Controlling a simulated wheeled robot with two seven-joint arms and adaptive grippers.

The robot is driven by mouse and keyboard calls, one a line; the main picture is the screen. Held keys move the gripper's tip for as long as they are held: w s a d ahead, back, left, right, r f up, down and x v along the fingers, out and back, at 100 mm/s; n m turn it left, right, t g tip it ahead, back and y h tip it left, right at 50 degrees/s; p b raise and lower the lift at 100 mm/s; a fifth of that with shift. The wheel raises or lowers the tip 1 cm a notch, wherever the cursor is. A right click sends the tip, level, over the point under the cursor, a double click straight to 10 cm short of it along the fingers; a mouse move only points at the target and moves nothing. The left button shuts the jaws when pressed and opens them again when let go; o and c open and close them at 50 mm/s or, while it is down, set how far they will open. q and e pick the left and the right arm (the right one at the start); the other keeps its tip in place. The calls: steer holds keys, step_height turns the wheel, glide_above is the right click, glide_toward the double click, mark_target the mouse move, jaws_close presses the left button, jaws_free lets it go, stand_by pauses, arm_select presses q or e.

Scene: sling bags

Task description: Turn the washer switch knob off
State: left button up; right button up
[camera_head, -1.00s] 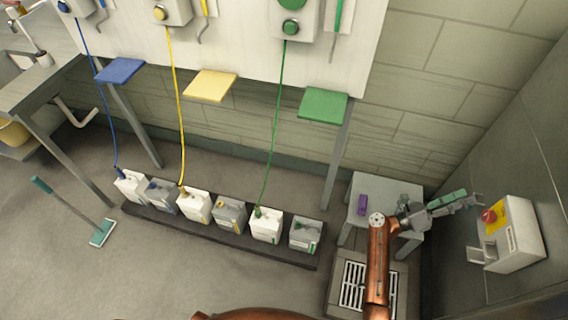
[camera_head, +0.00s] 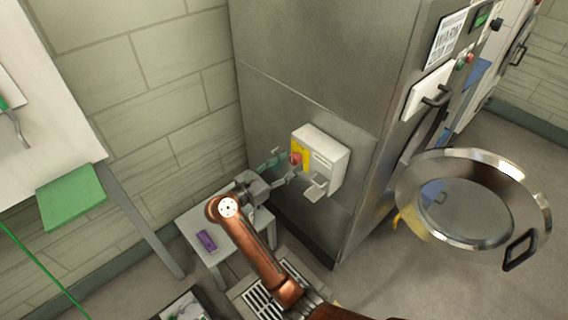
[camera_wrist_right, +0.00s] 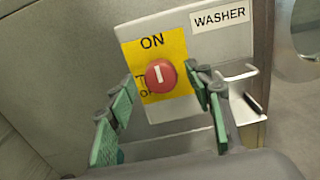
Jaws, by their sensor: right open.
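The washer switch box (camera_head: 326,150) is mounted on the side of the grey metal machine. Its red knob (camera_head: 296,158) sits on a yellow plate. In the right wrist view the knob (camera_wrist_right: 160,75) has a white bar standing nearly upright, with "ON" printed above and partly hidden lettering below. A "WASHER" label (camera_wrist_right: 221,17) is at the box's upper right. My right gripper (camera_head: 281,170) is open, close to the knob. In the right wrist view its green-padded fingers stand on either side of the knob; I cannot see contact. My left gripper is not in view.
A metal bracket (camera_head: 316,187) juts from the box below the knob. A small grey table (camera_head: 228,253) with a purple item (camera_head: 206,240) stands below my arm. A round glass door (camera_head: 470,205) hangs open at the right. A green shelf (camera_head: 72,197) is at the left.

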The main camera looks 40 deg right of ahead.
steer(key=shift+d, duration=0.4)
steer(key=shift+c, duration=0.4)
steer(key=c, duration=1.1)
